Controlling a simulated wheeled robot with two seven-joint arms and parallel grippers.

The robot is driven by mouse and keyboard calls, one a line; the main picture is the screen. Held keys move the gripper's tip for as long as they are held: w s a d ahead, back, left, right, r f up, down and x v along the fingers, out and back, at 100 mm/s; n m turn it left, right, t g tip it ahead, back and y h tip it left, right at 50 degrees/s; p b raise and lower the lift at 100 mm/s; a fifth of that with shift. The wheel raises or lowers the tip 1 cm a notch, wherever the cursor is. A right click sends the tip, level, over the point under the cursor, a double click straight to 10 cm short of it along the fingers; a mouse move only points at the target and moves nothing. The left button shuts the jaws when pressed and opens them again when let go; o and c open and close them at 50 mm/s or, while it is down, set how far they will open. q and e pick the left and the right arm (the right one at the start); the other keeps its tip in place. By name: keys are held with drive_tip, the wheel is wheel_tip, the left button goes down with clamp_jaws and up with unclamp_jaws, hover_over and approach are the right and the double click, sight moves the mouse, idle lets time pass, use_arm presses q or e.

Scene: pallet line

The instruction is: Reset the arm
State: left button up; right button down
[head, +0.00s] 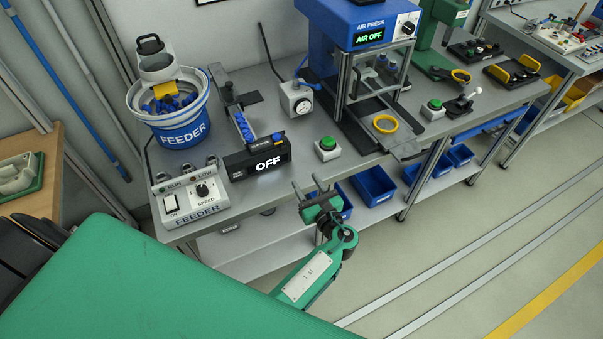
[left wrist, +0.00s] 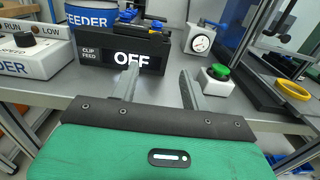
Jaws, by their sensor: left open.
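My left arm (head: 308,275) is green with a dark wrist and reaches toward the front edge of the workbench. Its gripper (head: 307,184) is open and empty, just off the bench front edge. In the left wrist view, the two grey fingers of the gripper (left wrist: 160,80) are spread apart with nothing between them. They point toward the black clip feed box reading OFF (left wrist: 125,57), with the green button (left wrist: 217,72) to the right. My right gripper is in neither view.
The workbench (head: 232,205) carries a feeder control box (head: 190,205), a blue feeder bowl (head: 180,130), a green button box (head: 327,148), a dial gauge (head: 297,98) and a blue air press reading AIR OFF (head: 365,20). Blue bins (head: 373,185) sit below. Open floor (head: 440,240) lies right.

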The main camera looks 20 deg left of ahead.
use_arm(q)
drive_tip(key=shift+s+d, duration=0.1)
drive_tip(key=shift+d, duration=0.05)
idle(0.4)
drive_tip(key=s+f+n+g+h, duration=0.25)
drive_tip(key=s+f, duration=0.35)
drive_tip(key=f, duration=0.6)
drive_tip(key=s+a+f+n+g+h, duration=0.15)
drive_tip(key=s+f+h, duration=0.35)
drive_tip(key=f, duration=0.6)
drive_tip(key=s+d+f+n+g+h, duration=0.1)
drive_tip(key=s+f+n+g+h, duration=0.15)
drive_tip(key=s+f, duration=0.7)
drive_tip(key=s+a+f+n+g+h, duration=0.1)
drive_tip(key=s+f+n, duration=0.4)
drive_tip(key=s, duration=0.4)
drive_tip(key=s+a+f+n+g+h, duration=0.1)
drive_tip(key=s+a+f+n+g, duration=0.1)
drive_tip(key=s+f+n, duration=0.4)
drive_tip(key=s+a+f+n+g+h+b, duration=0.1)
drive_tip(key=s+f+n, duration=0.4)
drive_tip(key=s, duration=0.7)
drive_tip(key=shift+s+a+f+n+h, duration=0.25)
drive_tip(key=shift+a+n+h, duration=0.05)
drive_tip(key=shift+a+n, duration=0.4)
